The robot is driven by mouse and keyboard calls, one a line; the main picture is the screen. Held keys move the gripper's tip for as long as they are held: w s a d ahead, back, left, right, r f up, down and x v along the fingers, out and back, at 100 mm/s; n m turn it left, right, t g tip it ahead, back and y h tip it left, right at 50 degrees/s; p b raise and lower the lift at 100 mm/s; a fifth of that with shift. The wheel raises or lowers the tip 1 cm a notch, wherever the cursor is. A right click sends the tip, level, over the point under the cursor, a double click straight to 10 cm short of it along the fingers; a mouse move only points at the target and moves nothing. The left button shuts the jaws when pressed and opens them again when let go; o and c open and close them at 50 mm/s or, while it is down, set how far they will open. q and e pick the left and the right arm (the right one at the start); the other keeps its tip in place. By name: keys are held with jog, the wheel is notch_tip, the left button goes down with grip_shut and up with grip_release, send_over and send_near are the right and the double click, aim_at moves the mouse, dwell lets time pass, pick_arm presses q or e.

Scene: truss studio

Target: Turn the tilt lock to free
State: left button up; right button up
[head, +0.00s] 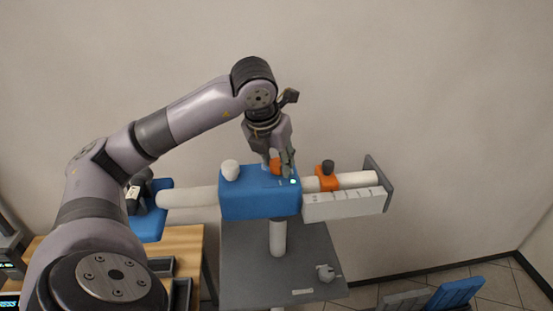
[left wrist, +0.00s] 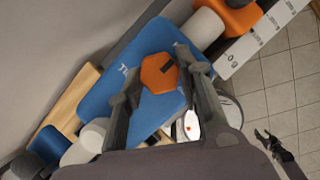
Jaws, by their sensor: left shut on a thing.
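The tilt lock is an orange six-sided knob (left wrist: 158,75) with a dark mark, on top of a blue housing (head: 260,205). Part of a white label shows on the housing (left wrist: 112,88) in the left wrist view. My left gripper (head: 279,168) points down from above, its two fingers on either side of the knob and shut on it. In the head view the fingers partly hide the knob (head: 275,165). A dark gripper shape, likely my right gripper (left wrist: 264,136), shows small at the lower right of the left wrist view; its jaws are unclear.
A white tube with an orange collar (head: 327,181) and a marked white scale (head: 343,204) extends right to a grey end plate (head: 377,180). A white knob (head: 230,170) stands on the housing's left. A grey table (head: 260,285) lies below, a wooden bench (head: 183,243) at left.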

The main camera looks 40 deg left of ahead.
dwell(0.3)
pick_arm(q)
jog(key=o, duration=1.2)
jog(key=shift+c, duration=0.2)
jog(key=v, duration=1.2)
